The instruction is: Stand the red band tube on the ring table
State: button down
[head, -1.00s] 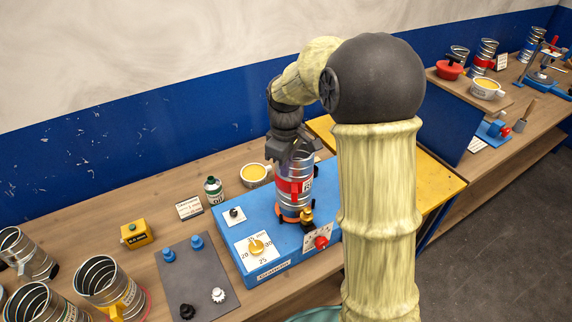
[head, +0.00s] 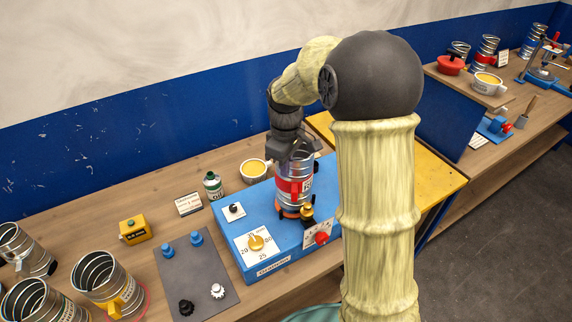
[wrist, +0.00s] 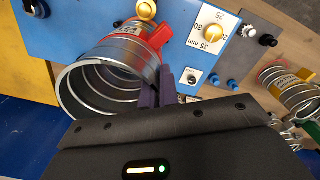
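The red band tube (head: 294,170), a spiral metal duct with a red band, is upright over an orange ring (head: 289,213) on the blue machine (head: 262,222). Its lower end is at the ring; I cannot tell whether it bears fully on it. In the wrist view the tube (wrist: 105,80) shows its open mouth, with the red band beyond. My gripper (head: 297,153) is at the tube's upper rim. In the wrist view its purple fingers (wrist: 160,85) are close together at the tube's wall and appear shut on it. The fingertips are partly hidden.
A yellow-filled cup (head: 254,171) and green bottle (head: 213,186) stand behind the machine. Several other tubes (head: 104,283) stand at left. A yellow table (head: 432,180) lies right.

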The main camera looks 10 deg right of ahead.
jog(key=shift+f+b, duration=0.85)
jog(key=shift+f, duration=0.55)
jog(key=c, duration=1.6)
grip_release()
notch_tip(320, 180, up, 17)
jog(key=shift+r+b, duration=0.2)
jog(key=shift+b, duration=0.8)
